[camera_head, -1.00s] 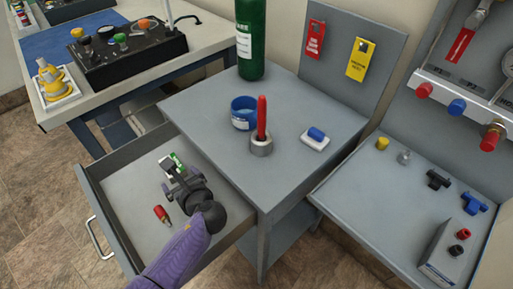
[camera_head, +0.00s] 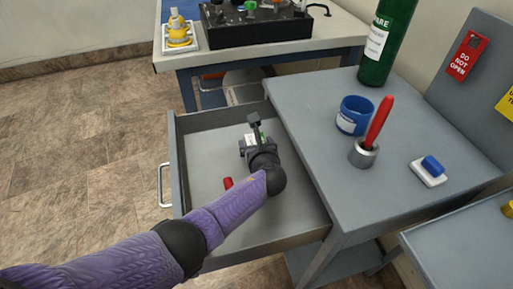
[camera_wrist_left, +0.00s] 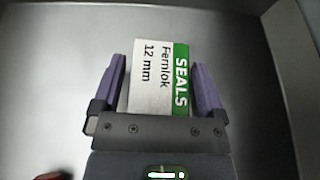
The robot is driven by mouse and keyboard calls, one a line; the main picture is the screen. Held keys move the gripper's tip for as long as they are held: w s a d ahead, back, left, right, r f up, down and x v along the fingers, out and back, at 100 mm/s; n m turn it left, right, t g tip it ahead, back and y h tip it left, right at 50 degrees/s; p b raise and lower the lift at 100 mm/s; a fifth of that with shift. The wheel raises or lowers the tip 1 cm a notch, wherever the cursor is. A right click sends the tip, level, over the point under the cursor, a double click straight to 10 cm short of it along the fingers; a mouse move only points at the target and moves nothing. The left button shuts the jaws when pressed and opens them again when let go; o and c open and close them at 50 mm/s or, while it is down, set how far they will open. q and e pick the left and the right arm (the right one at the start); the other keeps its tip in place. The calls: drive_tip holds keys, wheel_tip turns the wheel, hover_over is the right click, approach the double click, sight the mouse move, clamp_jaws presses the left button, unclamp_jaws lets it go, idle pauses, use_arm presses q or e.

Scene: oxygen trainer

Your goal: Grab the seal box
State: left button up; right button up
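The seal box (camera_wrist_left: 160,75), white with a green "SEALS" band and "Fernlok 12 mm" lettering, lies in the open drawer (camera_head: 205,165). In the left wrist view it sits between the two purple fingers of my left gripper (camera_wrist_left: 160,85), with narrow gaps at its sides. My left gripper looks open around it, and the gripper body hides the box's near end. In the head view my left gripper (camera_head: 250,135) is down inside the drawer and covers most of the box; only a small pale and green part shows. My right gripper is not in view.
A red item (camera_head: 228,183) lies in the drawer near my left forearm. Drawer walls surround the gripper.

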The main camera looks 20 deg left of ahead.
use_arm(q)
drive_tip(key=c, duration=1)
